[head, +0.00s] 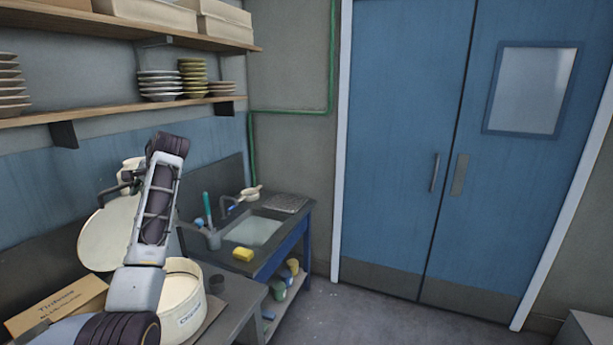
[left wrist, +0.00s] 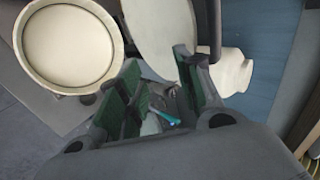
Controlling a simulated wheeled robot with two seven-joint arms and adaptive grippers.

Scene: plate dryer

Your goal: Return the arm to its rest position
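My left arm rises from the lower left of the head view. Its gripper (head: 128,182) is small and partly hidden at the far end, near the wall. In the left wrist view the gripper's (left wrist: 167,88) dark green-padded fingers stand apart, and nothing is held between them. A cream disc (head: 98,240) leans upright behind my arm, and shows beyond the fingers in the left wrist view (left wrist: 160,35). A round cream tub (head: 183,300) with a label stands beside my arm. It also appears in the left wrist view (left wrist: 70,45). My right gripper is out of view.
A sink (head: 253,231) with a yellow sponge (head: 243,254) and teal-handled brush (head: 208,208) lies right of my arm. A cardboard box (head: 60,305) is at lower left. A shelf (head: 125,110) with stacked plates hangs above. The floor before the blue doors (head: 450,150) is clear.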

